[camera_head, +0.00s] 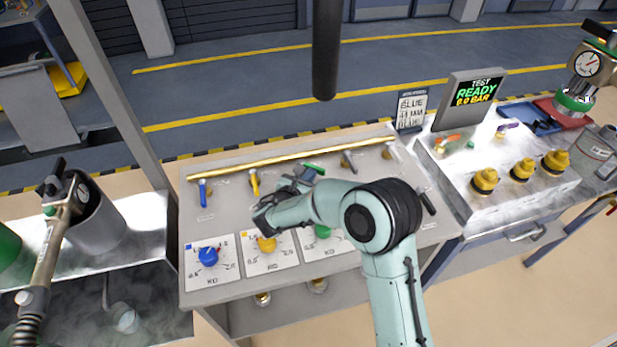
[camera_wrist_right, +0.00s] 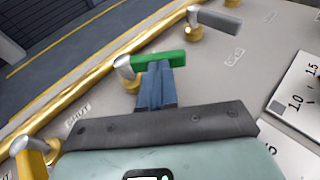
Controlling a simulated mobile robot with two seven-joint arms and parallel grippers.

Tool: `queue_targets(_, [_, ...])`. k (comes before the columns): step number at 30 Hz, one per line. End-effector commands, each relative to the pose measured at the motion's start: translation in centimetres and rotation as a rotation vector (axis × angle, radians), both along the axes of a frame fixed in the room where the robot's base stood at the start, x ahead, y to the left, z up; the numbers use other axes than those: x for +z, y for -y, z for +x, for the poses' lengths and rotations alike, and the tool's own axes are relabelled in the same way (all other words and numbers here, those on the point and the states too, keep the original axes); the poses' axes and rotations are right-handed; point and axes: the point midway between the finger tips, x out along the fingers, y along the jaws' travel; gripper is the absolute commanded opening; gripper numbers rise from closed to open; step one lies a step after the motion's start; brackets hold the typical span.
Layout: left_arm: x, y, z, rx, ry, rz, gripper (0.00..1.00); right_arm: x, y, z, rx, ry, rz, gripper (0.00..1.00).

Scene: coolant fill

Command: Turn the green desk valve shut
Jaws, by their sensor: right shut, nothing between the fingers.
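The green desk valve lever (camera_head: 315,168) sits on the brass pipe along the back of the slanted desk panel. In the right wrist view the green lever (camera_wrist_right: 160,60) reaches right from its silver hub, at a slant to the pipe. My right gripper (camera_head: 301,180) is at this valve. In the right wrist view its two blue-grey fingers (camera_wrist_right: 157,84) are shut together with nothing between them. Their tips are at the near side of the lever and seem to touch it; a small gap cannot be ruled out. My left gripper is out of view.
Beside it on the brass pipe (camera_head: 270,162) are a yellow lever (camera_head: 254,182), a blue lever (camera_head: 203,192) and a grey lever (camera_head: 348,160). Below are blue (camera_head: 208,256) and yellow (camera_head: 266,243) knobs on dial plates. A test box (camera_head: 470,102) reads READY, 0.0 BAR.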

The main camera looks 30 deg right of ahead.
Motion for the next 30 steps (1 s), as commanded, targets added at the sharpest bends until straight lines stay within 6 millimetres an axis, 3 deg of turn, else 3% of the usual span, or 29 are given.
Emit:
queue_targets(11, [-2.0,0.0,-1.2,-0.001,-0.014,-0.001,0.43,-0.2,0.4,-0.1,0.102,0.001,-0.001,0.0])
queue_targets(21, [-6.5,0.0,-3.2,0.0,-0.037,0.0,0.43,-0.4,1.8,0.0,0.347,0.001,-0.002,0.0])
queue_targets(30, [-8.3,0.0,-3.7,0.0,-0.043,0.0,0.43,-0.1,3.0,0.6,0.342,0.001,-0.001,0.0])
